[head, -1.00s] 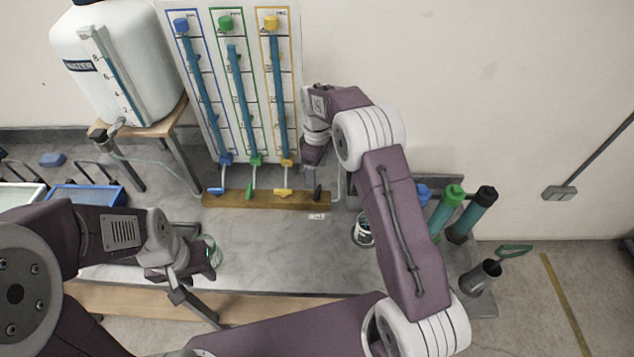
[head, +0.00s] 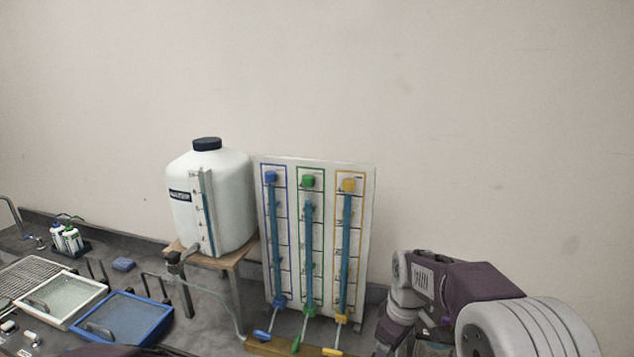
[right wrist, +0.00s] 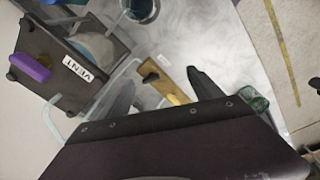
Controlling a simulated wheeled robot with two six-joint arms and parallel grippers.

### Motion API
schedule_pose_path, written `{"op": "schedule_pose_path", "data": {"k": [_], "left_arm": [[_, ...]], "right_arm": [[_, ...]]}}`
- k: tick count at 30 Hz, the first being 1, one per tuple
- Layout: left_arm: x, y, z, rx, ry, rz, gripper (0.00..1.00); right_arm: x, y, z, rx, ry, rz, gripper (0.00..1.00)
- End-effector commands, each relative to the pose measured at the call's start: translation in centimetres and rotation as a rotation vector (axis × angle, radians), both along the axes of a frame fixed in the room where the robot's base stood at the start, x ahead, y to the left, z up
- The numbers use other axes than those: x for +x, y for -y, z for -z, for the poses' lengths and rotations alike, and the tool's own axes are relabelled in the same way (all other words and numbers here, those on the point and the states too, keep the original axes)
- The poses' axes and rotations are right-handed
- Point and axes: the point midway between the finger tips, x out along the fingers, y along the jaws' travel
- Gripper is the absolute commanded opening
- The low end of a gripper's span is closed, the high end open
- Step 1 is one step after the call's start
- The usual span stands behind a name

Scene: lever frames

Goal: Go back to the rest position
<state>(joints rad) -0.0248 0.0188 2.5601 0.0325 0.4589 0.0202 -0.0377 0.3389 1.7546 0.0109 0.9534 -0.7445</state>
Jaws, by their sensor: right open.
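My right gripper (right wrist: 161,79) is open in the right wrist view, its two dark fingers apart with nothing held between them. Beyond the fingers is a wooden bar (right wrist: 165,82) with a black lever (right wrist: 150,77) and a yellow end. In the head view my right arm comes in at lower right, and its gripper is too hidden to read. My left gripper is not in view; only a sliver of dark arm shows at the bottom edge.
A panel (head: 364,260) with three blue columns stands behind the lever bar (head: 262,346). A white tank (head: 230,205) stands on a wooden stand left of it. Trays (head: 120,322) lie at left. A VENT box (right wrist: 72,62) with a purple handle is near my right gripper.

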Motion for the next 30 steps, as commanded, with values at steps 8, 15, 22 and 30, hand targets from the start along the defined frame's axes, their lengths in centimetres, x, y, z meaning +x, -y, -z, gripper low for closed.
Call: {"op": "schedule_pose_path", "data": {"k": [8,15,22,30], "left_arm": [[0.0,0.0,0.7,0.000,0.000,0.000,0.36],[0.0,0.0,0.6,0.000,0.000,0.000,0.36],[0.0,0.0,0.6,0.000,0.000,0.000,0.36],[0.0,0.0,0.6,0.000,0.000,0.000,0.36]], "right_arm": [[-14.6,0.7,5.9,0.045,-0.034,0.494,0.75],[-15.7,0.8,7.8,0.085,0.001,0.793,0.75],[-15.7,0.8,7.8,0.085,-0.001,0.799,0.75],[-15.7,0.7,7.8,0.084,-0.003,0.797,0.75]]}}
